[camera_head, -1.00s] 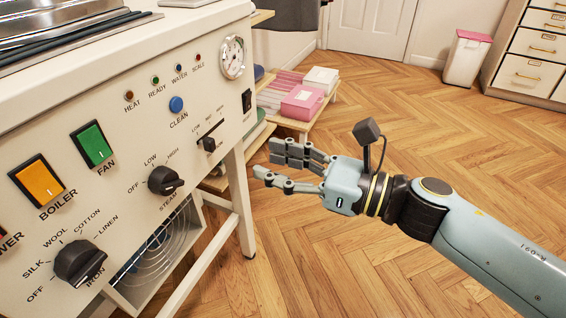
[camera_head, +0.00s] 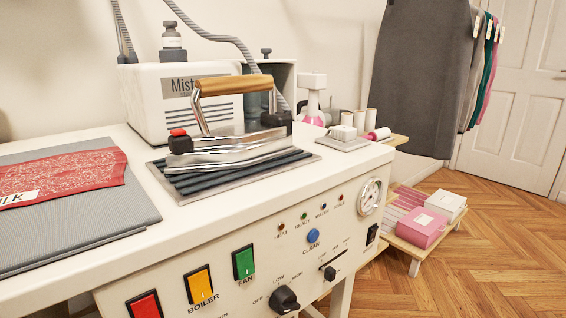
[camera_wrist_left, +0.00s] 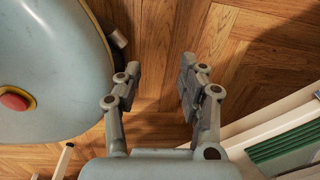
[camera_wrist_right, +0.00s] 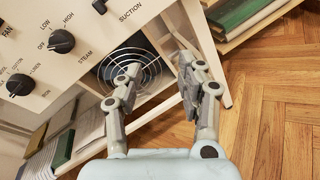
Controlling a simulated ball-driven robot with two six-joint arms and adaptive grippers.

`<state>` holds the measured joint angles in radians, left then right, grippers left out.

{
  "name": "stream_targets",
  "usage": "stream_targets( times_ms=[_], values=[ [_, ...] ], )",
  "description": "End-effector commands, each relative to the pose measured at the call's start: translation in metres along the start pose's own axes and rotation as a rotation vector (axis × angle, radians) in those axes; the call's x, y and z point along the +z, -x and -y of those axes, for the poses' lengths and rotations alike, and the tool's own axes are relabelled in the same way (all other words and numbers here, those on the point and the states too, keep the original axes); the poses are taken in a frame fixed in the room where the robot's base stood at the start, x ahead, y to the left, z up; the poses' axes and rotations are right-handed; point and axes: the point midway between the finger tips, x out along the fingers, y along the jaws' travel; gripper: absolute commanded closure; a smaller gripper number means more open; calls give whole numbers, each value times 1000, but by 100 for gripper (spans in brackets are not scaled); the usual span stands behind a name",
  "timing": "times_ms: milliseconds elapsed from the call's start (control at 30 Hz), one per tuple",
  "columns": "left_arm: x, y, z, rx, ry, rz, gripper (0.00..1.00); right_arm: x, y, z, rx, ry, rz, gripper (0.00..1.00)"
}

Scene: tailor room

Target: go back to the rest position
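My left gripper (camera_wrist_left: 158,88) is open and empty in the left wrist view, above the wooden floor, with part of my own rounded base at the left. My right gripper (camera_wrist_right: 160,82) is open and empty in the right wrist view, in front of the lower part of the ironing station, near its round fan grille (camera_wrist_right: 130,68). Neither gripper shows in the head view. Nothing is held by either one.
The ironing station (camera_head: 345,205) with knobs and switches fills the head view's front. On it are an iron (camera_head: 225,145) on a ribbed rest and red fabric (camera_head: 70,178). Pink and white boxes (camera_head: 422,228) sit on a low shelf. Open floor (camera_head: 500,265) lies to the right.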

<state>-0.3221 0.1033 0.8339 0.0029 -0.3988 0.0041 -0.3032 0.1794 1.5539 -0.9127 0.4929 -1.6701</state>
Motion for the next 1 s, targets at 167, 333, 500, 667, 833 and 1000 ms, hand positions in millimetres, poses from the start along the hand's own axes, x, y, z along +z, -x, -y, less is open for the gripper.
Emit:
stream_targets(
  times_ms=[167,333,500,667,833,1000],
  values=[
    [6,27,-4,8,5,-5,60,-101,62,76,-417,-750,-44,62],
    [17,37,-8,14,8,-5,60,-207,156,110,-860,-1381,56,62],
    [28,41,-11,18,9,-6,60,-295,263,106,-1312,-1875,323,62],
    [36,38,-12,19,8,-10,60,-344,341,91,-1642,-2158,692,62],
    [34,38,-12,18,7,-21,60,-351,355,86,-1719,-2278,926,62],
    [34,38,-12,18,7,-21,60,-351,355,86,-1716,-2293,953,62]
  ],
)
